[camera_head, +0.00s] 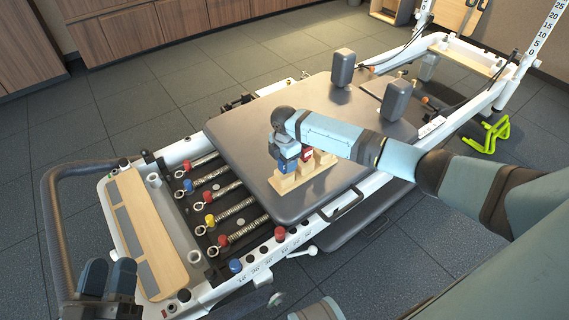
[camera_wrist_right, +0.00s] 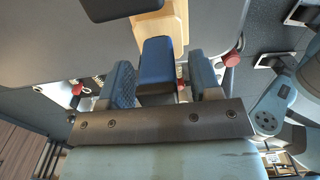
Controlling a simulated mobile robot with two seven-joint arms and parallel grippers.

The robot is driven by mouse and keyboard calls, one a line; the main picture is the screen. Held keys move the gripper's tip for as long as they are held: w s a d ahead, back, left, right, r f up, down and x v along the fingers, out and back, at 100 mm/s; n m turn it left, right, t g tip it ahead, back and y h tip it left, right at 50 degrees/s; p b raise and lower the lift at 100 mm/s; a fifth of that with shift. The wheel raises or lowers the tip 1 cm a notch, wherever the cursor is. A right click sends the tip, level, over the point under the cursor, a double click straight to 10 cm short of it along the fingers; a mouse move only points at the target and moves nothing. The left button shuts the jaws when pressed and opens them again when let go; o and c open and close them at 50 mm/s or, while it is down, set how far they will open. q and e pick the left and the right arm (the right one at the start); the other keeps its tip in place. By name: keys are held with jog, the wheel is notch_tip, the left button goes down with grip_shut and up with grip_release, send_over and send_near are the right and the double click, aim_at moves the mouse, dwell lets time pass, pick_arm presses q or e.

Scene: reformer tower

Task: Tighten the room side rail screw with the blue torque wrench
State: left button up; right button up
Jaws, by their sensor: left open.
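The blue torque wrench's blue handle (camera_wrist_right: 156,62) shows between my right gripper's two fingers (camera_wrist_right: 163,82) in the right wrist view. A gap shows on its right side, so the fingers stand around it without a clear grip. In the head view my right gripper (camera_head: 284,143) is over the wooden tool stand (camera_head: 302,176) on the carriage, and it hides much of the wrench. My left gripper (camera_head: 107,279) is open and empty at the lower left, near the reformer's foot end. The near white side rail (camera_head: 325,212) runs along the carriage; I cannot make out its screw.
Red-handled tools (camera_head: 307,153) stand beside the wrench. Two shoulder rests (camera_head: 343,67) rise from the carriage (camera_head: 232,128). Springs (camera_head: 222,190) with coloured knobs lie at the foot end. A foot bar (camera_head: 52,210) and a green stand (camera_head: 492,136) are on opposite ends.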

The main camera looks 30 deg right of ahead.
jog(key=c, duration=0.9)
jog(key=shift+r, duration=0.55)
pick_arm(q)
jog(key=s+a+f+g+y+p, duration=0.2)
jog(key=a+f+g+y+p, duration=0.2)
jog(key=f, duration=0.7)
jog(key=shift+a+f+g+p, duration=0.15)
jog(key=shift+a+g+p, duration=0.2)
jog(key=shift+g+p, duration=0.65)
pick_arm(e)
jog(key=shift+r, duration=9.5)
